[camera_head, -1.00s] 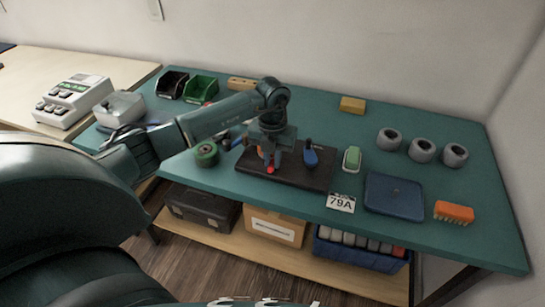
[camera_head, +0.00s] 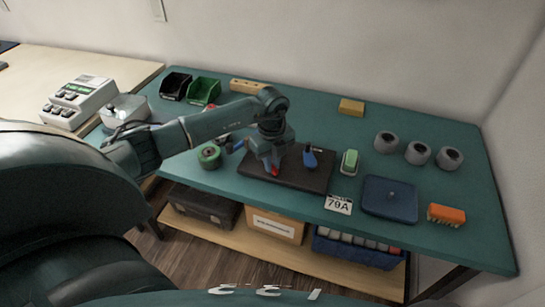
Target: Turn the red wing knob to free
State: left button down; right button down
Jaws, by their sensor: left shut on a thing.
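The red wing knob (camera_head: 275,171) stands on the left part of a dark board (camera_head: 300,181) on the teal bench. Only a small red part of it shows below my left gripper (camera_head: 271,168). My left gripper points down and is shut on the knob, with its fingers hiding most of it. A blue knob (camera_head: 309,160) stands to the right on the same board. Which way the red knob's wings point cannot be made out. My right gripper is not in view.
A green tape roll (camera_head: 209,155) lies left of the board. A green-topped block (camera_head: 349,162), a 79A label (camera_head: 339,204) and a blue tray (camera_head: 390,211) lie to the right. Grey rolls (camera_head: 417,153) stand farther right. Black and green bins (camera_head: 203,91) stand at the back.

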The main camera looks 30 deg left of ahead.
pick_arm(q)
jog(key=shift+r+n, duration=0.2)
jog(key=shift+n, duration=0.3)
jog(key=shift+n+p, duration=0.8)
jog(key=shift+n, duration=0.2)
jog(key=shift+s+n+p, duration=0.1)
jog(key=shift+n+p, duration=0.55)
jog(key=shift+n, duration=0.45)
jog(key=shift+f+n+p, duration=0.1)
jog(key=shift+n+p, duration=0.5)
jog(key=shift+n, duration=0.6)
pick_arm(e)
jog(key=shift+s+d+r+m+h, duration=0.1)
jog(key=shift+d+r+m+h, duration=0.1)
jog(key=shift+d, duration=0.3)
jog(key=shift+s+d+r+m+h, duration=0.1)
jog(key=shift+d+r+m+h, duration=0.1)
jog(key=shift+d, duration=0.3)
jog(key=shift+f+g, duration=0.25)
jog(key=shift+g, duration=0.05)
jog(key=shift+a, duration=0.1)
pick_arm(q)
jog(key=c, duration=1.4)
grip_release()
jog(key=shift+f, duration=0.1)
jog(key=shift+c, duration=0.2)
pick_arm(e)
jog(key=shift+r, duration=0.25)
